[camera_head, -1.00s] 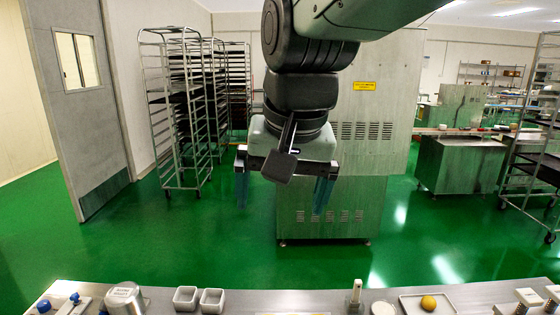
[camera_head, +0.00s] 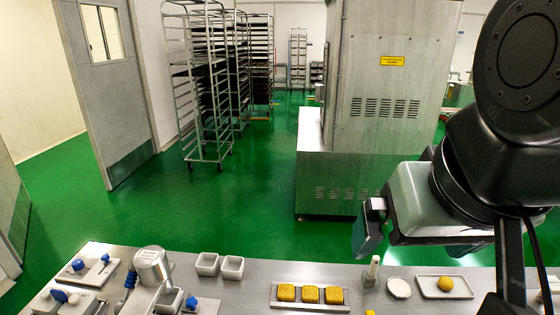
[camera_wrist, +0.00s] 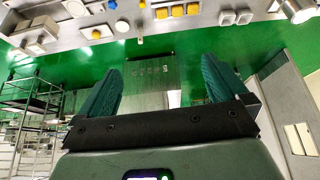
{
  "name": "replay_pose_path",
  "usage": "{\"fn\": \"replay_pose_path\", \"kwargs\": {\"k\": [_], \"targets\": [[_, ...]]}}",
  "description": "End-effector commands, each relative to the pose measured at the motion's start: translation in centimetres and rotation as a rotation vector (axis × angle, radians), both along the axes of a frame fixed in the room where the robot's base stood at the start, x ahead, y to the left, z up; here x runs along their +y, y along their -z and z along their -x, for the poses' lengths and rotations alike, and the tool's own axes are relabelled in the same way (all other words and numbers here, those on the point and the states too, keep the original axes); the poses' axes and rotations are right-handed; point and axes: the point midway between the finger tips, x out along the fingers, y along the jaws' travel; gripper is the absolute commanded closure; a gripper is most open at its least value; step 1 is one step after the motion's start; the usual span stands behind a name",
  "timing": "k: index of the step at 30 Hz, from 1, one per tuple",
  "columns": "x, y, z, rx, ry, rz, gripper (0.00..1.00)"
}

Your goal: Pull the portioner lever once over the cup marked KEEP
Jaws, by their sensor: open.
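A metal hopper (camera_head: 152,266) with a lettered lid, which looks like the portioner, stands at the counter's left; its lettering is too small to read. A blue-tipped lever (camera_head: 130,281) shows at its left side. It also appears at the wrist view's top right (camera_wrist: 298,10). Two square white cups, one left (camera_head: 207,263) and one right (camera_head: 232,267), stand side by side just right of it. I cannot read a KEEP mark on either. My gripper (camera_head: 432,243) is open and empty, well right of the hopper and apart from it. Its right finger is hidden by my arm.
Blue-knobbed devices (camera_head: 76,266) stand left of the hopper. A tray (camera_head: 274,302) with yellow cakes, a white-handled tool (camera_head: 373,270), a round white dish (camera_head: 399,287) and a tray with a yellow ball (camera_head: 445,284) lie rightward. Bare counter lies between cups and cakes.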

Motion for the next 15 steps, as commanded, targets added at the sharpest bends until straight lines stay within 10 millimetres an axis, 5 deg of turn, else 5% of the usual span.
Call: {"fn": "replay_pose_path", "kwargs": {"k": [10, 15], "targets": [[0.01, -0.02, -0.01, 0.0, 0.0, 0.0, 0.02], [0.38, -0.42, -0.75, 0.01, -0.034, 0.011, 0.28]]}}
